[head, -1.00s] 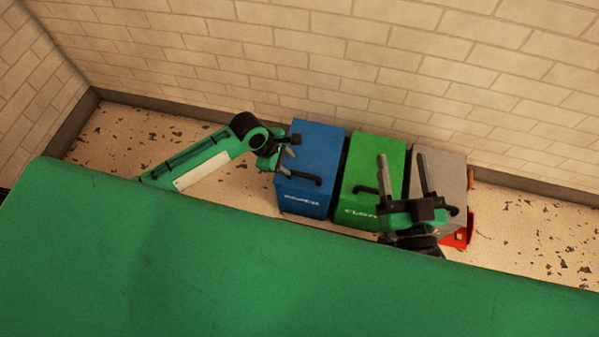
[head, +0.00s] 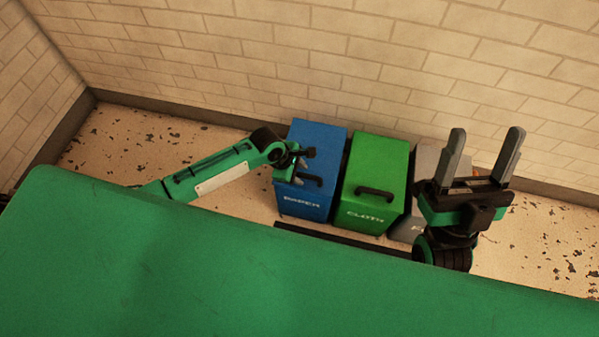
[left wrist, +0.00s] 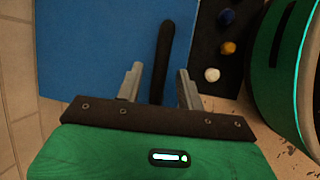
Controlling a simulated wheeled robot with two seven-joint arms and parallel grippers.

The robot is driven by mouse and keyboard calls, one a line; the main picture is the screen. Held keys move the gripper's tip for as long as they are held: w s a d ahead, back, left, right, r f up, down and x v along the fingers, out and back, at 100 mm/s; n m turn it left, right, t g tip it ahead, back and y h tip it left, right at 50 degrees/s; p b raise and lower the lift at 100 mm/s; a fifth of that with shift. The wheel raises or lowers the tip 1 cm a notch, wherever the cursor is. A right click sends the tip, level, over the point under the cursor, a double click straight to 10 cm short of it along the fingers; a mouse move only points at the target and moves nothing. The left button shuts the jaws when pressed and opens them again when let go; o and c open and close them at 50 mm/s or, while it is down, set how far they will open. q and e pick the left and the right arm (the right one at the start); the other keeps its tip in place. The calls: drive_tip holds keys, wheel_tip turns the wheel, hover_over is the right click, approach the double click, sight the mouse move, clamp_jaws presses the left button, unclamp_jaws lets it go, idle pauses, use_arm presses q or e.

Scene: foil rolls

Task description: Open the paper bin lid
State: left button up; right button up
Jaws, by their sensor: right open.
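The blue paper bin (head: 318,135) stands leftmost in a row of bins by the wall, its lid down. Its black handle (head: 309,180) is on the front part of the lid. My left gripper (head: 298,172) is over the bin's left side at the handle. In the left wrist view, the gripper (left wrist: 160,85) has its fingers apart, with the dark handle (left wrist: 162,55) between them and a gap on each side. Contact cannot be told. The blue lid (left wrist: 90,45) fills much of that view. My right gripper (head: 482,155) is open and empty, in front of the grey bin.
A green cloth bin (head: 376,160) stands right of the paper bin. A grey bin (head: 425,160) beyond it is partly hidden by my right gripper. A brick wall (head: 330,60) runs close behind the bins. Speckled floor (head: 130,150) is free to their left.

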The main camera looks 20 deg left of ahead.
use_arm(q)
drive_tip(key=shift+c, duration=0.2)
clamp_jaws()
